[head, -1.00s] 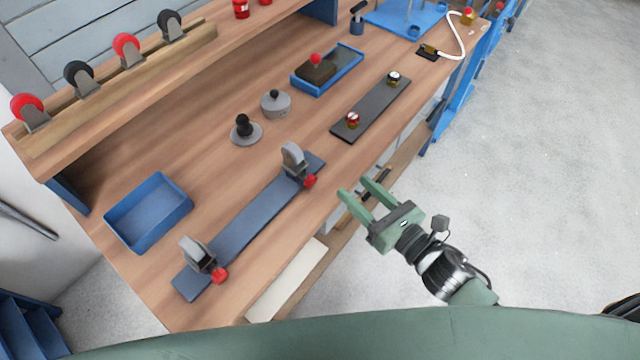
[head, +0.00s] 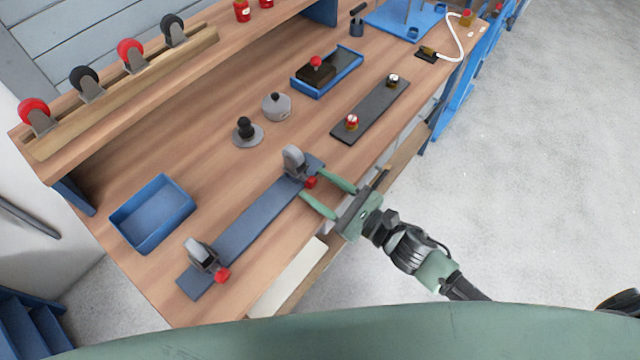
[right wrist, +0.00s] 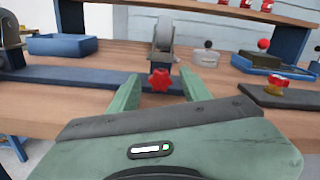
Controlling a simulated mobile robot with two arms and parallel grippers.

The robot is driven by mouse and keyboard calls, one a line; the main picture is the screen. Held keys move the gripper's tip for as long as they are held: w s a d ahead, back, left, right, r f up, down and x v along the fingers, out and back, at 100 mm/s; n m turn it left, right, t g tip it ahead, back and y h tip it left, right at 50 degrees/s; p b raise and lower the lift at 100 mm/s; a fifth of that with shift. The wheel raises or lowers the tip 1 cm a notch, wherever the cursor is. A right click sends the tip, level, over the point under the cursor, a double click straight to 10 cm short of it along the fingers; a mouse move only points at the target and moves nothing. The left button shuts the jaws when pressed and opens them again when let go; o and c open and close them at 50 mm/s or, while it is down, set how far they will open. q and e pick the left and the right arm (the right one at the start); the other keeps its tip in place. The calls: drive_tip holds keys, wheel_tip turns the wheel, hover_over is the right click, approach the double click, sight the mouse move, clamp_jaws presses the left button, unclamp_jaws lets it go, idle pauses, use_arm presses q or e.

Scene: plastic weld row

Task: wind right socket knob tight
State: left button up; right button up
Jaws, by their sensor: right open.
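A blue-grey bar (head: 250,222) lies along the front of the bench with a grey socket at each end. The right socket (head: 293,160) has a red knob (head: 311,182) on its front side. The left socket (head: 200,252) has its own red knob (head: 222,276). My right gripper (head: 328,187) is open, its fingertips pointing at the right knob from the bench's front edge. I see no contact. My left gripper is out of view.
A dark plate (head: 372,110) with two small knobs lies to the right. A blue tray (head: 152,213) stands at left. Round grey pieces (head: 276,105) and a blue-rimmed tray (head: 328,70) sit behind. A shelf with several wheels (head: 130,55) runs along the back.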

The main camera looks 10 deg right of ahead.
clamp_jaws()
drive_tip(key=shift+m, duration=0.3)
drive_tip(key=m, duration=0.3)
drive_tip(key=shift+w+m, duration=0.1)
drive_tip(key=shift+m, duration=1.5)
